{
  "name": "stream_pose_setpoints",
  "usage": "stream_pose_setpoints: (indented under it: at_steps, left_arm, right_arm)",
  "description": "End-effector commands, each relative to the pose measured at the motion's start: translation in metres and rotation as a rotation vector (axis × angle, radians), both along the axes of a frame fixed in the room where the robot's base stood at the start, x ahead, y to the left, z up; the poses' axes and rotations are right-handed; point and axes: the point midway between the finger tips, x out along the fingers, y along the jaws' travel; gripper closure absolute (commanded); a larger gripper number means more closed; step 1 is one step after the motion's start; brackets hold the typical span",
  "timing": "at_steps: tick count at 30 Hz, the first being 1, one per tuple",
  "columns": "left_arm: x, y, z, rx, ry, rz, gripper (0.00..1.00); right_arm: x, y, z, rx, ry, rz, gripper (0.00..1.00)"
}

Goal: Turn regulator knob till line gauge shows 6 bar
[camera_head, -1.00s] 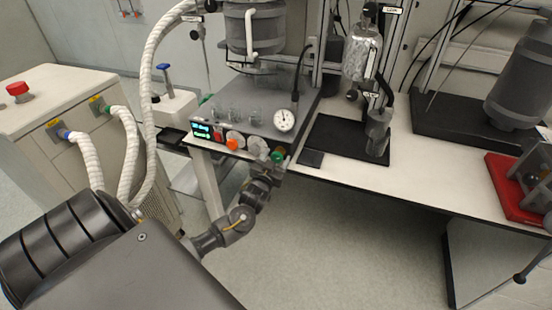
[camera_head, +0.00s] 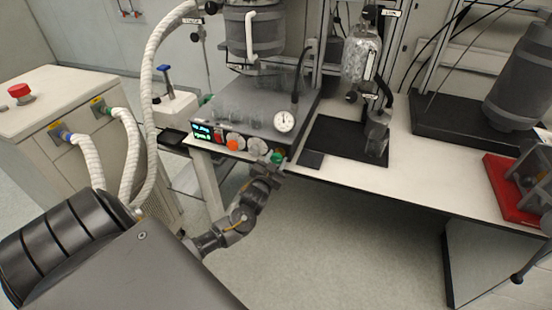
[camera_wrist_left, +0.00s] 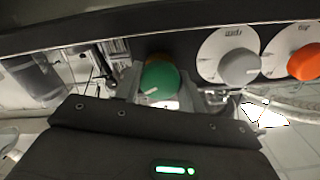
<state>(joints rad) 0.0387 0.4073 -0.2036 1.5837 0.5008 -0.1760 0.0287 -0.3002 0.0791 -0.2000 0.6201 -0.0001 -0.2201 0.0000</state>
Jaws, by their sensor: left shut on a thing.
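The green regulator knob (camera_head: 277,157) is on the front panel of the grey reactor base (camera_head: 262,112), at its right end. It also shows in the left wrist view (camera_wrist_left: 160,79), with a white mark on its face pointing to the lower left. My left gripper (camera_head: 272,164) is shut on the green knob, a finger on each side in the wrist view. The round white line gauge (camera_head: 284,121) stands above the knob. Its dark needle shows, but the scale is too small to read. My right gripper is not in view.
A grey dial (camera_wrist_left: 238,68) and an orange knob (camera_wrist_left: 303,62) sit beside the green knob on the panel. A lit display (camera_head: 208,133) is at the panel's left. A black mat (camera_head: 330,135) lies on the table to the right. The floor below is clear.

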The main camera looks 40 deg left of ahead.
Motion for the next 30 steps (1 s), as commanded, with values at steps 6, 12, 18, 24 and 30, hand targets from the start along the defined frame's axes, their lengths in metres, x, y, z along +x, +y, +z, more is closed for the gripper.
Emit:
stream_pose_setpoints:
  at_steps: [6, 12, 18, 24, 30]
  left_arm:
    - [0.000, 0.000, 0.002, 0.176, 0.063, 0.001, 0.83]
    - [0.000, 0.001, 0.002, 0.328, 0.117, 0.002, 0.83]
    - [0.000, 0.001, 0.001, 0.448, 0.158, 0.002, 0.83]
    - [0.000, 0.000, 0.000, 0.525, 0.185, 0.002, 0.83]
    - [0.000, 0.000, 0.000, 0.560, 0.196, 0.001, 0.83]
  right_arm:
    - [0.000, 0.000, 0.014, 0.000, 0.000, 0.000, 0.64]
    - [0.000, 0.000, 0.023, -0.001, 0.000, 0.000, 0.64]
    - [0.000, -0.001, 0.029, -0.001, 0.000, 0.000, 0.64]
    - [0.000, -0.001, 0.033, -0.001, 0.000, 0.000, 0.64]
    - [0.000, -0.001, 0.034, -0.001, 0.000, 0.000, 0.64]
